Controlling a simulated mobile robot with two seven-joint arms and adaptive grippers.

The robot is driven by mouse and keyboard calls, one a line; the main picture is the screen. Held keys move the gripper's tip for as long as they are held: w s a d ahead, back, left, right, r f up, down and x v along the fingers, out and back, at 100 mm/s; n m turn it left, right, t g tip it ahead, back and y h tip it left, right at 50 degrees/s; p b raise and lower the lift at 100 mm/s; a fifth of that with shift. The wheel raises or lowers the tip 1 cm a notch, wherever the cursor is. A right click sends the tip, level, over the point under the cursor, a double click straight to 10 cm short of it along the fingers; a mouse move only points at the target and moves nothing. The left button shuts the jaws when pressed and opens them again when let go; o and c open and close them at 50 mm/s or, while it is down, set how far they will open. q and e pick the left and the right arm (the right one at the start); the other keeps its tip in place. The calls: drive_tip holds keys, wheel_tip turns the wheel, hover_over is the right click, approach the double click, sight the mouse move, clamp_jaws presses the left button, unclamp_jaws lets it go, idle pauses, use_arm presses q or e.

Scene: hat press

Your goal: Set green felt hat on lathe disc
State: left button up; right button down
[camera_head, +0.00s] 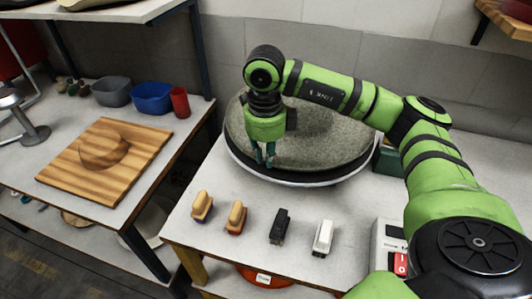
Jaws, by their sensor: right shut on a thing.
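A wide, round, speckled grey-green piece (325,136), which looks like the green felt hat, lies over the round lathe disc on the right-hand table. The disc's pale and dark rim (318,180) shows along the front. My right gripper (265,157) points down at the left front part of the grey-green piece and is shut on it, its fingertips close together. The arm and gripper hide the back and part of the left side of the piece. My left gripper is not in view.
Two wood-handled brushes (236,217), a black one (280,226) and a white one (323,237) stand along the table's front. A control box (390,240) is at right. The left table holds a wooden hat block (103,150), tubs (152,97) and a red cup (180,102).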

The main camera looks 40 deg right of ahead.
drive_tip(key=shift+f+b, duration=0.85)
drive_tip(key=c, duration=1.2)
unclamp_jaws()
drive_tip(key=shift+o, duration=0.2)
wheel_tip(320, 180, up, 12)
drive_tip(key=shift+a, duration=0.15)
drive_tip(key=shift+s, duration=0.1)
